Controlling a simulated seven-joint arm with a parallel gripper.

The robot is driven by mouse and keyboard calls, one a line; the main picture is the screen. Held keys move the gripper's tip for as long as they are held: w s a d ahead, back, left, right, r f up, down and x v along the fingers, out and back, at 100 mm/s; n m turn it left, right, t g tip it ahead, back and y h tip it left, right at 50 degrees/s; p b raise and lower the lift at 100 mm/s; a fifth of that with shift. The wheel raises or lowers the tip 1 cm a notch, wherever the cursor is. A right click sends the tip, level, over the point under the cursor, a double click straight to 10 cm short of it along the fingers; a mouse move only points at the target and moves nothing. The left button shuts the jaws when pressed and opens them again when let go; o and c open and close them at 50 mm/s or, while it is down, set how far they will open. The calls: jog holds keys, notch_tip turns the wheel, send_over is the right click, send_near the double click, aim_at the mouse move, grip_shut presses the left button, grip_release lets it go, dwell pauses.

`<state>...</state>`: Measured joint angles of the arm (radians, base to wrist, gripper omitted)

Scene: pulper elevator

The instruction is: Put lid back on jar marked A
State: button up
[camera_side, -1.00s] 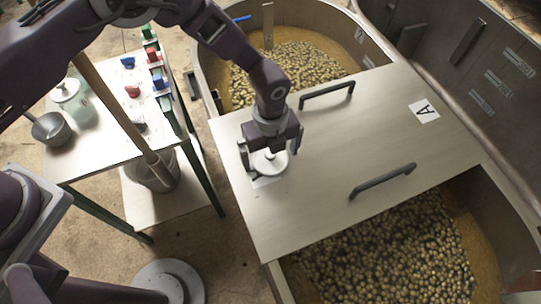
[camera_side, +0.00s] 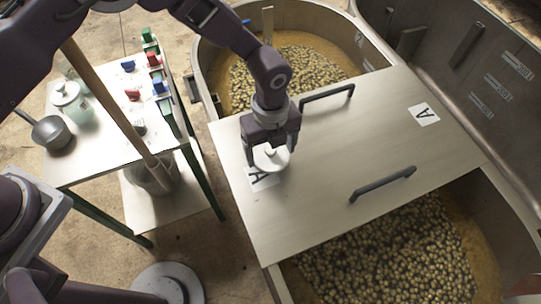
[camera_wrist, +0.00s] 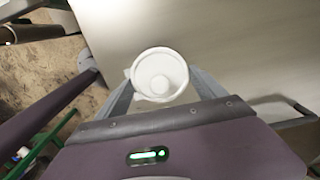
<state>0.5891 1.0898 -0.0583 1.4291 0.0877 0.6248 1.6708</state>
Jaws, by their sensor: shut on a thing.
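My gripper (camera_side: 271,150) is shut on a round white lid (camera_side: 272,159) with a central knob, above the left part of the pale board. In the wrist view the lid (camera_wrist: 160,75) sits between the two fingers. A paper label with a black letter (camera_side: 264,180) lies on the board just below the lid, partly covered. I see no jar body under the lid. A greenish glass jar (camera_side: 79,112) with a white knobbed top (camera_side: 65,93) stands on the side table at left; no marking on it is readable.
The pale board (camera_side: 330,180) spans a tank of small round produce (camera_side: 390,250). It carries two dark handles (camera_side: 383,182) (camera_side: 327,94) and an "A" label (camera_side: 423,114). The side table holds a metal pot (camera_side: 52,132) and several coloured clips (camera_side: 132,94). A wooden pole (camera_side: 110,105) leans beside it.

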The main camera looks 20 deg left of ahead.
notch_tip(320, 180, up, 16)
jog(key=w+a+f+n, duration=0.1)
jog(key=w+a+n, duration=0.3)
jog(key=a, duration=0.7)
jog(key=w+a+n, duration=0.3)
jog(key=w+a, duration=0.3)
jog(key=a, duration=0.6)
jog(key=w+a+f+n, duration=0.1)
jog(key=w+a+n, duration=0.3)
jog(key=a, duration=0.7)
jog(key=s+a+r+n, duration=0.1)
jog(key=s+a+n, duration=0.2)
jog(key=a, duration=0.8)
jog(key=s+a+n, duration=0.2)
jog(key=s+a, duration=0.1)
jog(key=a, duration=0.9)
jog(key=s+a+r+n, duration=0.1)
jog(key=s+a+n, duration=0.2)
jog(key=a, duration=0.8)
notch_tip(320, 180, down, 12)
jog(key=shift+d, duration=0.25)
